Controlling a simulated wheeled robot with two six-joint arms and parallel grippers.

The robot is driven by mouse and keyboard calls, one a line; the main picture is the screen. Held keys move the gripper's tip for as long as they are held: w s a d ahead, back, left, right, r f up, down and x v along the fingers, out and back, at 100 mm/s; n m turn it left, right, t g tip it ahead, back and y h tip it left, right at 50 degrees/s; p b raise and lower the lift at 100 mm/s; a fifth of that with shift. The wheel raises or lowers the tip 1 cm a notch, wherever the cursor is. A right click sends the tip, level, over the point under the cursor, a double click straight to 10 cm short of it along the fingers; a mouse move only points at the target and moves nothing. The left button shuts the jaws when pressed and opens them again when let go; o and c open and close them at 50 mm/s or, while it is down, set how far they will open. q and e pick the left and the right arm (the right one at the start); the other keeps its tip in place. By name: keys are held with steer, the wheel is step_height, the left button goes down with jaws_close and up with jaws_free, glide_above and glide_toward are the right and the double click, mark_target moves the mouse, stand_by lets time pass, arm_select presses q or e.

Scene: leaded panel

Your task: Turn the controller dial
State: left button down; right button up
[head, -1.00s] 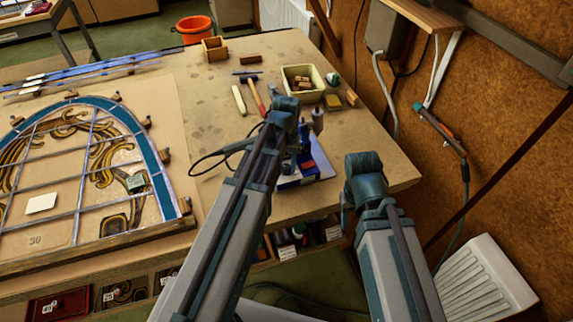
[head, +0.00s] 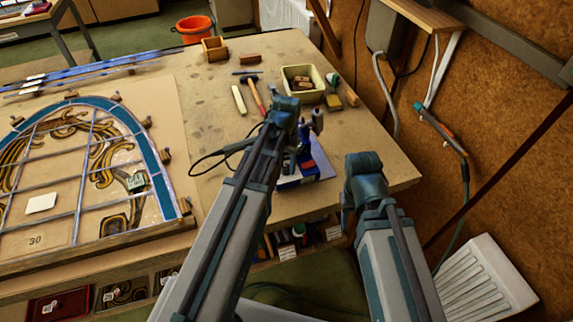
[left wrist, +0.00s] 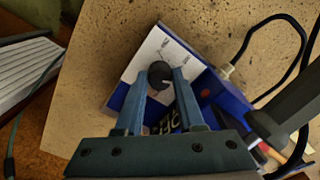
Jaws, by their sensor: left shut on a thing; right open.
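The controller (left wrist: 198,72) is a blue box with a pale, marked top face, near the table's right front edge. It also shows in the head view (head: 308,181), partly hidden by my left arm. Its round black dial (left wrist: 159,69) has a light pointer mark toward the lower right in the left wrist view. My left gripper (left wrist: 161,77) is shut on the dial, one blue finger on each side. My right gripper (head: 348,214) hangs beyond the table's front edge, apart from the controller. It is open, mostly hidden by its own wrist; its fingertips cannot be seen.
A dark cable (left wrist: 300,45) leaves the controller. The leaded panel (head: 85,170) lies at the left. A hammer (head: 254,95) and a cream tub (head: 303,82) of small blocks lie behind the controller. A cork wall (head: 500,150) stands at the right.

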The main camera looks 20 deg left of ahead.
mark_target(287, 167)
arm_select(q)
steer(key=c, duration=0.5)
jaws_free()
steer(key=shift+r, duration=0.15)
step_height(287, 167, up, 14)
steer(key=p, duration=1.3)
steer(key=shift+f+p, duration=0.25)
steer(key=shift+p, duration=0.15)
steer(key=shift+m+y, duration=0.5)
steer(key=shift+y, duration=0.1)
steer(key=s+d+f+b, duration=0.3)
steer(key=s+f+b, duration=0.1)
steer(key=s+d+f+b, duration=0.4)
steer(key=s, duration=0.1)
steer(key=s+d+f+b, duration=0.3)
steer(key=s+f+b, duration=0.1)
steer(key=s, duration=0.1)
steer(key=shift+s+d, duration=0.25)
steer(key=shift+d, duration=0.1)
